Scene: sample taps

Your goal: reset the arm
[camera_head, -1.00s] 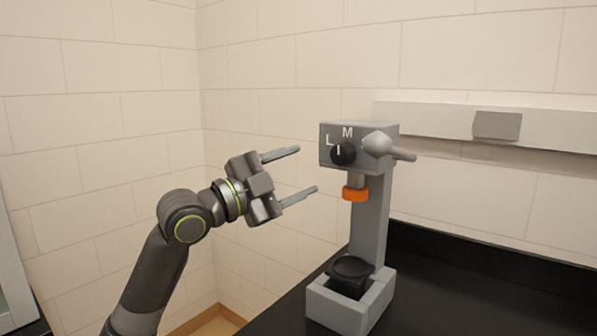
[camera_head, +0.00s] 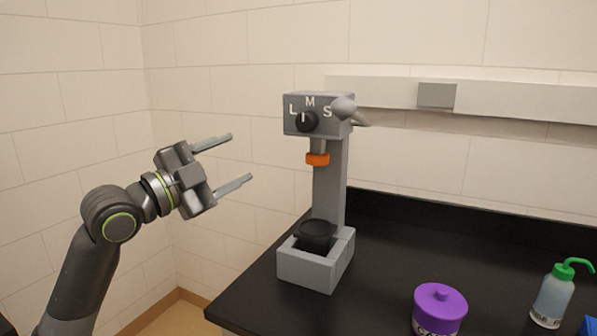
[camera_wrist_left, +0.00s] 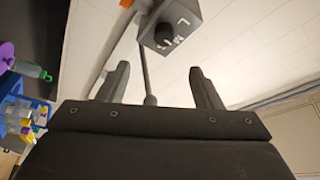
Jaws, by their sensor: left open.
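My left gripper (camera_head: 240,160) is open and empty in the head view, left of the grey tap machine (camera_head: 328,190) and apart from it. Its two fingers also show in the left wrist view (camera_wrist_left: 160,88), with the machine's grey head beyond them. The machine has a black knob (camera_head: 306,121) under the letters L, M and S, a grey lever (camera_head: 344,107) at its right and an orange nozzle (camera_head: 317,159). A black cup (camera_head: 314,235) sits in its base below the nozzle. My right gripper is not in view.
The machine stands on a black counter (camera_head: 390,260). A purple lidded jar (camera_head: 439,308) and a wash bottle (camera_head: 555,292) with a green top stand to its right. A blue object (camera_head: 589,326) shows at the right edge. A white rail (camera_head: 500,107) runs along the wall.

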